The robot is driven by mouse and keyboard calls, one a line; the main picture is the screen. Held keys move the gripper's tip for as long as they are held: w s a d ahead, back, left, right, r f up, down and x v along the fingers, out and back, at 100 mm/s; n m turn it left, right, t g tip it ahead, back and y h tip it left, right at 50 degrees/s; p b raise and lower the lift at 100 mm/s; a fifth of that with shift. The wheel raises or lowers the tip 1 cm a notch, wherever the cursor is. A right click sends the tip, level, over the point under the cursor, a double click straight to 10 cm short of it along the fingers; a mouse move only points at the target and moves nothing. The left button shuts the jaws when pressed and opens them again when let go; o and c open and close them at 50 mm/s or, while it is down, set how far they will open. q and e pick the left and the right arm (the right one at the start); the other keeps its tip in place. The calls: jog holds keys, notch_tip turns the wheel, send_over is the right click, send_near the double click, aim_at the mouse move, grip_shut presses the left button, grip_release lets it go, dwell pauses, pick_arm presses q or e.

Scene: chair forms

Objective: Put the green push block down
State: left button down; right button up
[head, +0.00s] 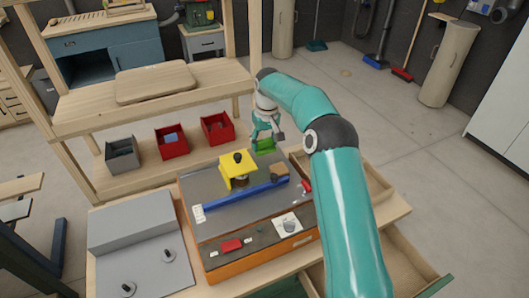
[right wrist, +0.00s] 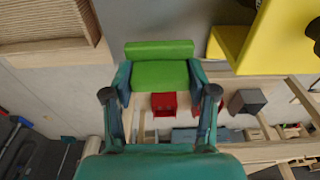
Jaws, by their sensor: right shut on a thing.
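The green push block (right wrist: 160,72) is held between the fingers of my right gripper (right wrist: 160,85), which is shut on it. In the head view, the green block (head: 265,145) hangs below my right gripper (head: 266,135), near the back right corner of the grey machine table (head: 232,207). I cannot tell whether the block touches anything beneath it. My left gripper is not in view.
A yellow guard (head: 238,167) with a black knob and a blue fence (head: 240,198) stand on the machine table. A small wooden block (head: 280,170) lies right of them. Red bins (head: 217,129) stand behind. An open drawer (head: 385,258) is at right.

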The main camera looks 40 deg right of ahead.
aim_at(264, 148)
jog(key=shift+f, duration=2.1)
jog(key=shift+s, duration=0.1)
jog(key=o, duration=1.1)
jog(key=shift+f, duration=0.1)
jog(key=shift+o, duration=0.2)
notch_tip(264, 148, up, 12)
jog(key=s, duration=0.1)
jog(key=shift+s+a, duration=0.15)
jog(key=shift+a, duration=0.1)
